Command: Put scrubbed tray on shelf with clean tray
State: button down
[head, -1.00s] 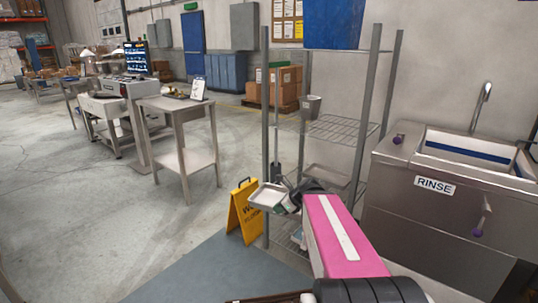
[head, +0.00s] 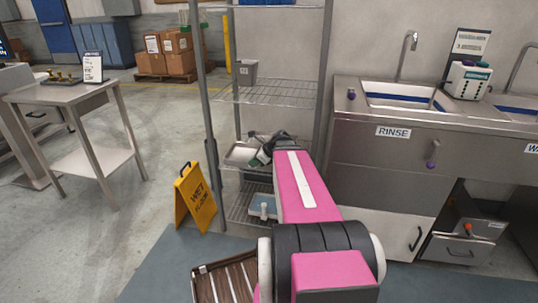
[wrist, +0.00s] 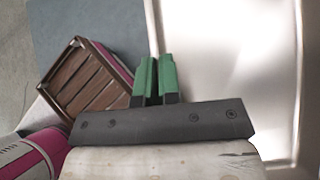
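The wire shelf unit (head: 265,97) stands straight ahead. Another tray is not clearly visible; my arm covers part of that shelf. I cannot tell whether the held tray touches the shelf.
A grey bin (head: 245,72) stands on the upper wire shelf. A blue item (head: 262,206) lies on the bottom shelf. A yellow wet-floor sign (head: 195,195) stands left of the unit, and the rinse sink (head: 385,150) right. A brown slatted crate (head: 222,283) is low in front.

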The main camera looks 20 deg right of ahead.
jog(key=d, duration=0.1)
jog(key=w+d, duration=0.1)
jog(key=d, duration=0.2)
jog(key=shift+w+d+f, duration=0.25)
jog(key=shift+w+d, duration=0.05)
jog(key=shift+w, duration=0.05)
jog(key=shift+w+d+f, duration=0.1)
jog(key=shift+w+d, duration=0.1)
jog(key=shift+d, duration=0.15)
jog(key=w+d+f, duration=0.1)
jog(key=w+f, duration=0.1)
jog(key=w, duration=0.1)
jog(key=w+d+f, duration=0.1)
jog(key=w+f, duration=0.1)
jog(key=w, duration=0.2)
jog(key=w+d+f, duration=0.1)
jog(key=w+f, duration=0.1)
jog(key=w, duration=0.1)
jog(key=shift+w+d+f, duration=0.3)
jog(key=shift+w+f, duration=0.05)
jog(key=shift+f, duration=2.05)
jog(key=shift+f, duration=0.1)
jog(key=c, duration=1.3)
grip_release()
